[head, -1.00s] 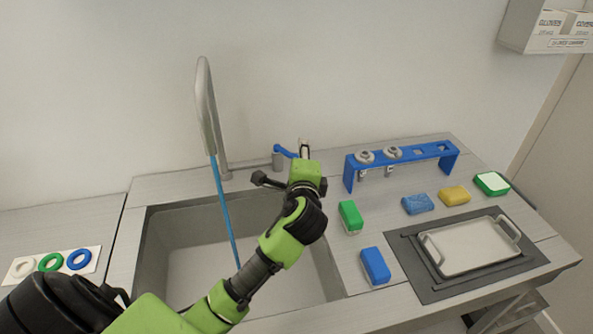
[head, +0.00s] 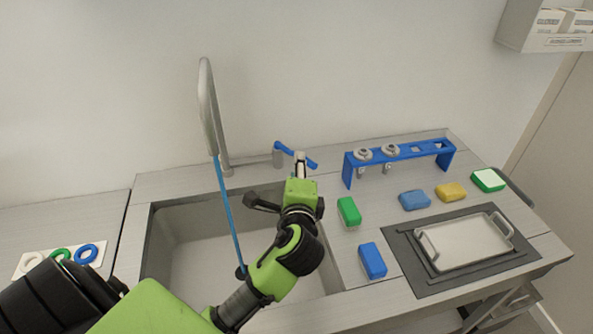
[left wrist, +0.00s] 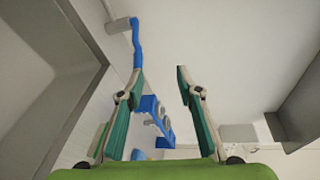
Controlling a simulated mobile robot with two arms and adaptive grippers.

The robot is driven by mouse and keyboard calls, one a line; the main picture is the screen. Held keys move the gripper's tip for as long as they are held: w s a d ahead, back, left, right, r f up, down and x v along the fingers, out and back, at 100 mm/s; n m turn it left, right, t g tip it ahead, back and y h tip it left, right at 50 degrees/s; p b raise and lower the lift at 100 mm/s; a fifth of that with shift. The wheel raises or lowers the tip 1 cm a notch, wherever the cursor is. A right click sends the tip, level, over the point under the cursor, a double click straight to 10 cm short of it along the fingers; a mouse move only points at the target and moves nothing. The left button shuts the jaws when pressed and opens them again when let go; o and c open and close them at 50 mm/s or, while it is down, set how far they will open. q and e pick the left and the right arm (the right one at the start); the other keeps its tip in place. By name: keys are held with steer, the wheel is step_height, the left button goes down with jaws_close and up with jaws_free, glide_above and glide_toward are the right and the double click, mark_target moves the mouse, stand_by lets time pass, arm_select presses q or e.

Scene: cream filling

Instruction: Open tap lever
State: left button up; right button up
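The blue tap lever (head: 283,147) sits on a grey post behind the sink's right back corner. Its far end shows just right of my left gripper (head: 301,158). In the left wrist view the lever (left wrist: 136,45) runs down to the left fingertip, and I cannot tell whether they touch. The left gripper (left wrist: 159,69) is open, with nothing between its fingers. The tall grey faucet (head: 207,100) stands behind the sink (head: 190,240). A thin blue stream or hose (head: 226,205) runs from its spout down into the sink. My right gripper is out of view.
A blue rack (head: 400,154) stands right of the lever. A green sponge (head: 349,211) and a blue sponge (head: 372,260) lie right of the sink, near a metal tray (head: 465,242). Coloured rings (head: 87,254) lie at the left.

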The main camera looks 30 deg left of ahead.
arm_select(q)
steer(key=shift+v, duration=0.75)
steer(key=shift+s+a, duration=0.1)
steer(key=shift+p, duration=0.5)
